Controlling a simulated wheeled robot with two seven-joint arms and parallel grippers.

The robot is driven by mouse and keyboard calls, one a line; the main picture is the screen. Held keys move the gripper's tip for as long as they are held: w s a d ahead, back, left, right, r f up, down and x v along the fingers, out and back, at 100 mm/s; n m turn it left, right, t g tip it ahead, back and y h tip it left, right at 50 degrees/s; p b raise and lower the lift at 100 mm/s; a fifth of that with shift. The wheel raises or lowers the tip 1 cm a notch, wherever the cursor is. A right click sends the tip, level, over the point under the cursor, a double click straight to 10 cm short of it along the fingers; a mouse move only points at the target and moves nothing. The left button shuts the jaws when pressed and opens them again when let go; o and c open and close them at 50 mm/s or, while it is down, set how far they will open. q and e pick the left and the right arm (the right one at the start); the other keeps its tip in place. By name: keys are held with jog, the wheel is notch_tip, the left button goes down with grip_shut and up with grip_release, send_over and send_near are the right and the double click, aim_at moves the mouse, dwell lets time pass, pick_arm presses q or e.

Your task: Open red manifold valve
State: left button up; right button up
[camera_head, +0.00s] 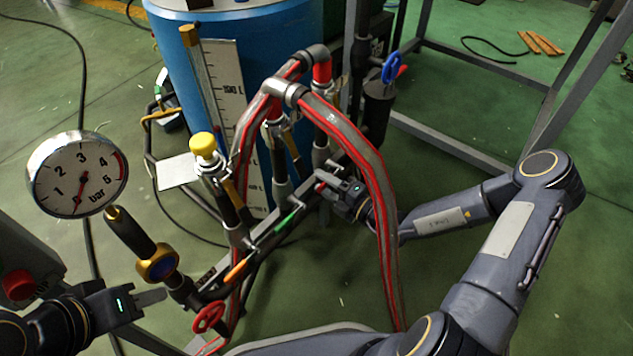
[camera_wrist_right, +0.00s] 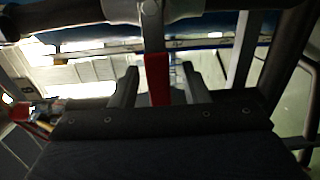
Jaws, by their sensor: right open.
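The manifold (camera_head: 262,243) runs diagonally through the middle of the head view, with several coloured lever handles. The red valve handle (camera_wrist_right: 158,78) hangs between the two fingers of my right gripper (camera_wrist_right: 160,88) in the right wrist view. The fingers are open, with a gap on both sides of the red handle. In the head view my right gripper (camera_head: 328,184) is at the far right end of the manifold, and the red handle there is mostly hidden. My left gripper (camera_head: 152,298) is at the lower left, away from the red handle; its finger opening cannot be made out.
A green handle (camera_head: 287,222) and an orange handle (camera_head: 240,268) sit along the manifold. A red handwheel (camera_head: 208,317) and a pressure gauge (camera_head: 78,173) are at the left. Red-striped hoses (camera_head: 372,180) arch close to my right gripper. A blue barrel (camera_head: 270,50) stands behind.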

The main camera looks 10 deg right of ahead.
grip_shut()
pick_arm(q)
jog(key=shift+s, duration=0.2)
dwell(0.3)
